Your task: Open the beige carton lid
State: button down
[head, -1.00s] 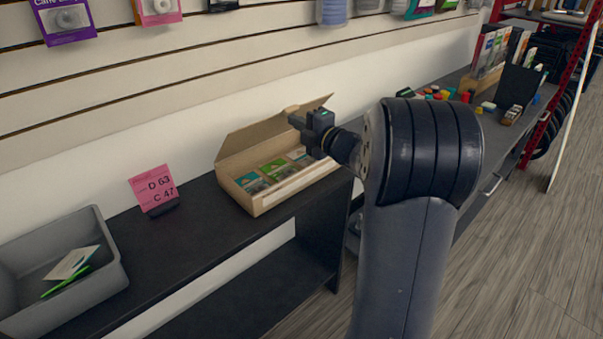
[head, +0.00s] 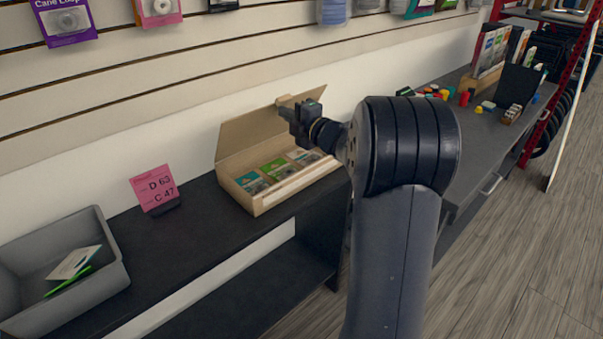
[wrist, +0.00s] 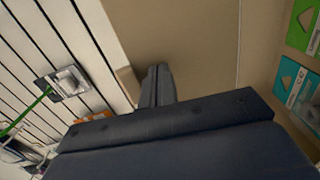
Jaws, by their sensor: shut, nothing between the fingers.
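The beige carton (head: 262,205) stands on the black shelf with its lid (head: 245,136) raised up and tilted back towards the wall. Several small packets in green and teal lie inside it. My gripper (head: 286,112) is shut and empty, at the upper part of the lid's inner face. In the wrist view the shut fingers (wrist: 158,85) are beside the lid (wrist: 195,45), near its small tab (wrist: 128,82). I cannot tell whether they touch it. My arm hides the carton's right end in the head view.
A pink sign (head: 155,187) stands left of the carton. A grey bin (head: 115,262) with papers and a green item sits at the far left. The slatted wall (head: 180,85) is close behind. A grey counter (head: 470,150) with small coloured items is at right.

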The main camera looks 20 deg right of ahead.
aim_at(274, 116)
jog(key=shift+p+x, duration=0.4)
jog(key=shift+x, duration=2.1)
jog(key=shift+w+r, duration=0.1)
jog(key=shift+r, duration=0.1)
jog(key=shift+p+x, duration=0.4)
jog(key=shift+x, duration=1.55)
jog(key=shift+f, duration=0.1)
jog(key=b+v, duration=0.3)
jog(key=v, duration=1.1)
jog(key=p+x, duration=0.2)
jog(key=x, duration=0.8)
jog(key=shift+w+a, duration=0.15)
jog(key=shift+w, duration=0.15)
jog(key=shift+s, duration=0.1)
